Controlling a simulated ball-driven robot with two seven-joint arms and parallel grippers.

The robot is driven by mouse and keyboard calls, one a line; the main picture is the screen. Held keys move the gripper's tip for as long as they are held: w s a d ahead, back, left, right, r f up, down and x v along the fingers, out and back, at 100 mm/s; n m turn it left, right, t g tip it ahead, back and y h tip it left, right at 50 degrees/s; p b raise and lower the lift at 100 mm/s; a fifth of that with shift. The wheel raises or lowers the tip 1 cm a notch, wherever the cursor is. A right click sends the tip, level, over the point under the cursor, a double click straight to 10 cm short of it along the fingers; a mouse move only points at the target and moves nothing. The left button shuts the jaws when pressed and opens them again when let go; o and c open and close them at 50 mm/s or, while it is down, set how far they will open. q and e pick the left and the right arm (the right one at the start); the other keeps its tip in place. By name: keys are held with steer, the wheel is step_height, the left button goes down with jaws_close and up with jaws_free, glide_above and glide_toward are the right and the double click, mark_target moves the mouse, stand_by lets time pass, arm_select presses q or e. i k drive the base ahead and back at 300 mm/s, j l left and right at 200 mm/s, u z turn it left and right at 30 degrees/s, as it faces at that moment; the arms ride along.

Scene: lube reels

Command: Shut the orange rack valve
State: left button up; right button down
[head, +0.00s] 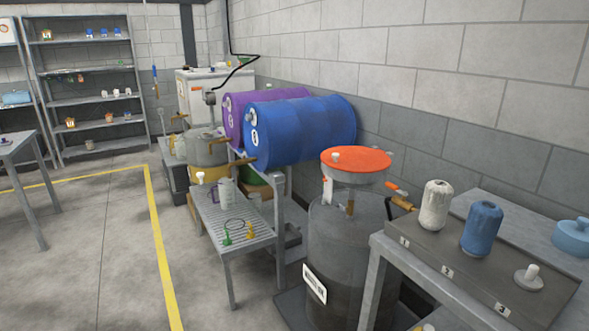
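A blue drum (300,131) and a purple drum (236,113) lie on their sides on a rack (283,215). A brass-coloured tap (224,164) sticks out at the front of the blue drum, and another (180,117) shows by the purple one. A small orange lever (396,188) on a brass-coloured fitting (402,203) shows between the upright grey drum and the near bench. I cannot tell which of these is the orange rack valve, or whether any of them is open or shut. Neither of my grippers is in view.
An upright grey drum (338,250) with an orange-topped funnel (357,160) stands by the near bench (423,238), which bears white and blue rolls. A low grated table (236,225) stands before the rack.

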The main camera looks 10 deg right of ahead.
mark_target(396, 189)
steer(key=l+z, duration=0.2)
steer(key=z, duration=1.15)
